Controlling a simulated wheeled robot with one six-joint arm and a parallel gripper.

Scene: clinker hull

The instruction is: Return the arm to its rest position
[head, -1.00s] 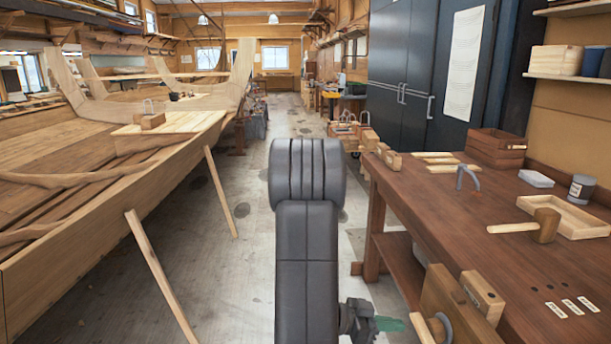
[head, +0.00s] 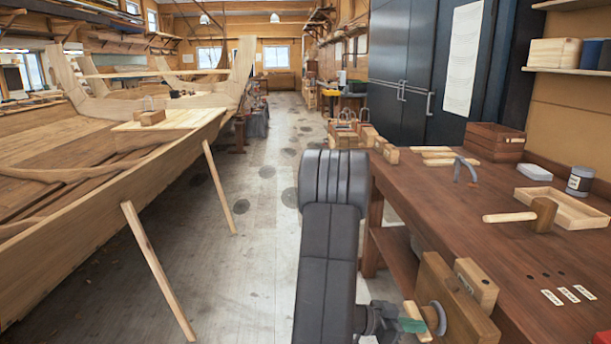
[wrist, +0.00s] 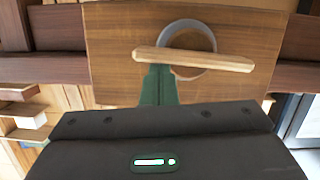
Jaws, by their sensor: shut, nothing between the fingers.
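My arm (head: 325,250) stands up in the lower middle of the head view, in front of the aisle floor. My gripper (head: 412,325) is low at its right, pointing right toward the bench vise (head: 450,300). In the wrist view the green fingers (wrist: 158,85) are together and empty. Their tips appear just below or in front of the vise's wooden handle bar (wrist: 195,60) and grey ring (wrist: 192,32). I cannot tell whether they touch.
The workbench (head: 470,215) fills the right, with a mallet (head: 543,213), a shallow tray (head: 580,210), a can (head: 580,180) and a wooden box (head: 495,142). The hull (head: 90,215), with slanted props (head: 158,272), stands left. Floor (head: 250,240) between is clear.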

